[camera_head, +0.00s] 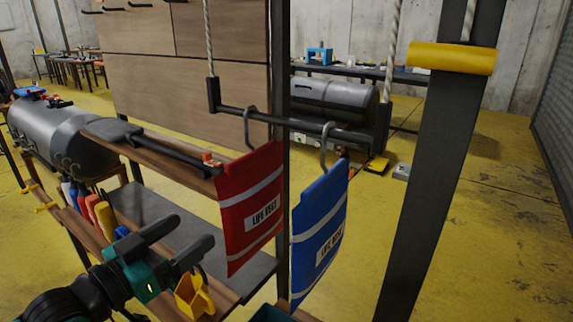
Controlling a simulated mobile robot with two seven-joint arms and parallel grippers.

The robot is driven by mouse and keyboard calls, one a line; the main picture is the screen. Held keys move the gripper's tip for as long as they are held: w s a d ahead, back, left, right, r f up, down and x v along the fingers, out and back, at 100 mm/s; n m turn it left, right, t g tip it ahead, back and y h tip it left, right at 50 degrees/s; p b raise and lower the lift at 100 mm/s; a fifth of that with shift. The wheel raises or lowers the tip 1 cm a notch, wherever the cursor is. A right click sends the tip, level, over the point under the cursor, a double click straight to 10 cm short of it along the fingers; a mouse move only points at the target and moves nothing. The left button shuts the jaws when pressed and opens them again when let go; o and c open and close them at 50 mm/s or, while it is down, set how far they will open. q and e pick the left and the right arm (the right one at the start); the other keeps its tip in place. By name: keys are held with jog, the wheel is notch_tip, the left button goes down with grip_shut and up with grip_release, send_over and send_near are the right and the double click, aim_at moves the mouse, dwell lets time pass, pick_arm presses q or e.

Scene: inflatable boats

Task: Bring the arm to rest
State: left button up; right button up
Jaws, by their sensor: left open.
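My left gripper (178,243) comes in from the lower left in the head view. Its two dark fingers are apart with nothing between them. It hovers in front of the shelf, to the left of the red life vest bag (250,205) and apart from it. The red bag and a blue life vest bag (319,228) hang by hooks from a dark bar (290,122) held up by ropes. My right gripper does not show.
A wooden shelf rack (165,160) with a grey lower board (150,212) stands by the left arm. A yellow container (194,296) sits just below the gripper. A dark post (425,190) stands at right. Grey inflatable boats (60,130) lie behind. Yellow floor (500,220) is open at right.

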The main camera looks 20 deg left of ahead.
pick_arm(q)
notch_tip(320, 180, down, 14)
jog(key=s+n+g+y, duration=0.2)
jog(key=y, duration=0.1)
jog(key=s+d+f+g, duration=0.2)
jog(key=s+d+f, duration=0.2)
jog(key=f, duration=0.3)
jog(key=s+d+f+g, duration=0.2)
jog(key=s+d+f, duration=0.2)
jog(key=d+f, duration=0.2)
jog(key=shift+f+m+y, duration=0.4)
jog(key=shift+f, duration=0.3)
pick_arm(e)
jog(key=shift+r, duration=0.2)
pick_arm(q)
jog(key=shift+w, duration=0.1)
